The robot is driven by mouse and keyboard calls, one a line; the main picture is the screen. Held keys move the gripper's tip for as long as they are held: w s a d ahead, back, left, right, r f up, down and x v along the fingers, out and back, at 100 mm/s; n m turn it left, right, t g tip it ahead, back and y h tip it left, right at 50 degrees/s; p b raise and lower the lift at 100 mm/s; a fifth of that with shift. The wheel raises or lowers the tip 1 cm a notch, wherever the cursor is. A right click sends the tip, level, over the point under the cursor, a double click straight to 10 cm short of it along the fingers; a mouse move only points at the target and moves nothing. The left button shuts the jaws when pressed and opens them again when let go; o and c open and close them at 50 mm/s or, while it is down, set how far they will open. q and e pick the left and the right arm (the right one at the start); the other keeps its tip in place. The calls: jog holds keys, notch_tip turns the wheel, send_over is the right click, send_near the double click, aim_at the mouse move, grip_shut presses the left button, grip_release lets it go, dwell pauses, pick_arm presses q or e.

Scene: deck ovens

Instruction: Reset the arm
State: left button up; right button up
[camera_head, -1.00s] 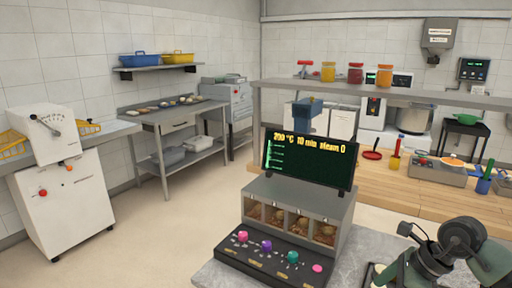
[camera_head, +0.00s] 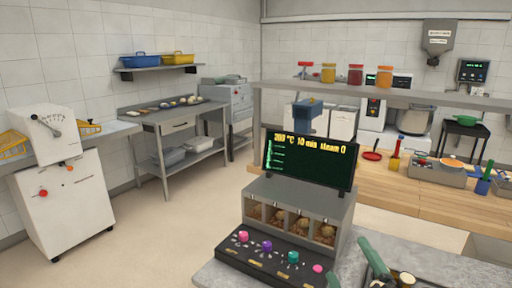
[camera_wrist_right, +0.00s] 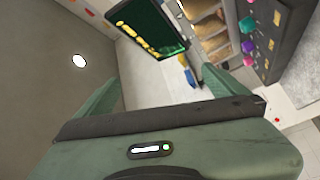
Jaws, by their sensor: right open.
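My left gripper is in neither view.
The control unit stands on a grey counter (camera_head: 215,274) close to my right gripper. Behind it are a wooden worktop (camera_head: 440,203) with a grey tray (camera_head: 432,173) and a raised shelf with jars (camera_head: 328,72). Open floor (camera_head: 160,235) lies to the left.

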jog(key=s+d+f+m+g+h, duration=0.2)
jog(key=s+f+m+g, duration=0.25)
jog(key=f, duration=0.35)
jog(key=s+d+f+m+g+h, duration=0.2)
jog(key=s+f+m+g, duration=0.3)
jog(key=f, duration=0.3)
jog(key=s+a+f+m+g+y, duration=0.1)
jog(key=s+a+f+g, duration=0.2)
jog(key=s, duration=0.6)
jog(key=s+a+f+m+g+y, duration=0.1)
jog(key=s+f+m+g, duration=0.15)
jog(key=s+f, duration=0.5)
notch_tip(320, 180, down, 24)
jog(key=s+r+n+g, duration=0.1)
jog(key=s+g, duration=0.1)
jog(key=s+d+f+g, duration=0.1)
jog(key=s+d+f, duration=0.2)
jog(key=s+f, duration=1.4)
jog(key=shift+s+f, duration=0.25)
jog(key=shift+f, duration=0.05)
